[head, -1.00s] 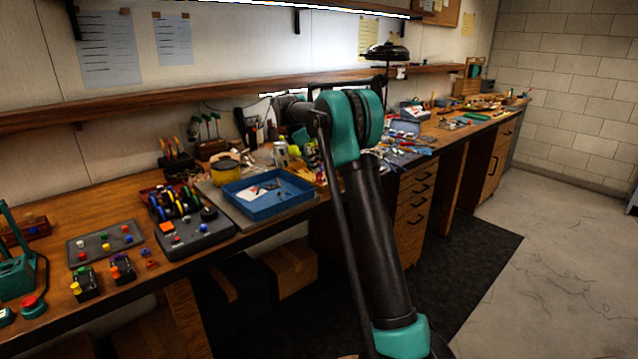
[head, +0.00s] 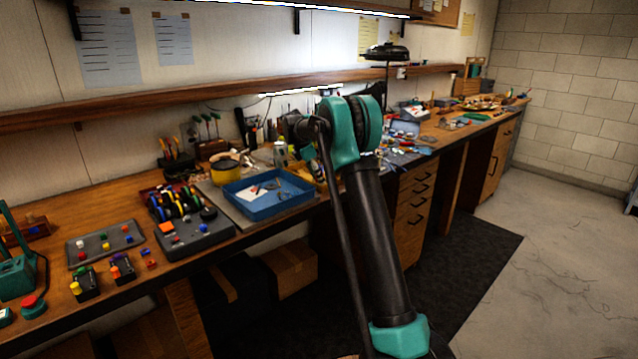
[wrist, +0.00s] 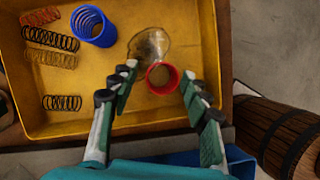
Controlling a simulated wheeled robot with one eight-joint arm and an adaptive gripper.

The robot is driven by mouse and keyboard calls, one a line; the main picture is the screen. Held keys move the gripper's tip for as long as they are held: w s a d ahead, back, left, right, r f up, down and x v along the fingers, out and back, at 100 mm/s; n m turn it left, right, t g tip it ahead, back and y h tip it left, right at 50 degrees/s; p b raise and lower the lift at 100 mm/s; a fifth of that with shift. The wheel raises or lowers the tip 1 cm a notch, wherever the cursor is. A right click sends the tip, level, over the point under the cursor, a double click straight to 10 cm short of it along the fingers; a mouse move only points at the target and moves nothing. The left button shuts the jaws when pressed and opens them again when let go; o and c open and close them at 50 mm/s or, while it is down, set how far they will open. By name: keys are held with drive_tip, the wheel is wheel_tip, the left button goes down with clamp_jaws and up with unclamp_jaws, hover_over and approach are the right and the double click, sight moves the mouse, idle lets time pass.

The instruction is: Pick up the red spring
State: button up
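A red ring-shaped piece (wrist: 162,77), which looks like the red spring seen end-on, stands in a yellow tray (wrist: 150,118) in the wrist view. My gripper (wrist: 156,80) is open, with one finger on each side of the red piece and gaps showing between. I cannot tell how high the fingertips are above the tray floor. In the head view my arm hides the gripper and the red spring.
The tray also holds a blue spring (wrist: 93,27), dark springs (wrist: 51,39), an orange-red spring (wrist: 40,16) and a shiny clear round item (wrist: 149,44) touching or close to the red piece.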

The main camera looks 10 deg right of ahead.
drive_tip(key=c, duration=0.7)
drive_tip(key=shift+o, duration=0.2)
drive_tip(key=shift+r, duration=0.1)
wheel_tip(320, 180, up, 25)
drive_tip(key=shift+f, duration=0.2)
idle(0.4)
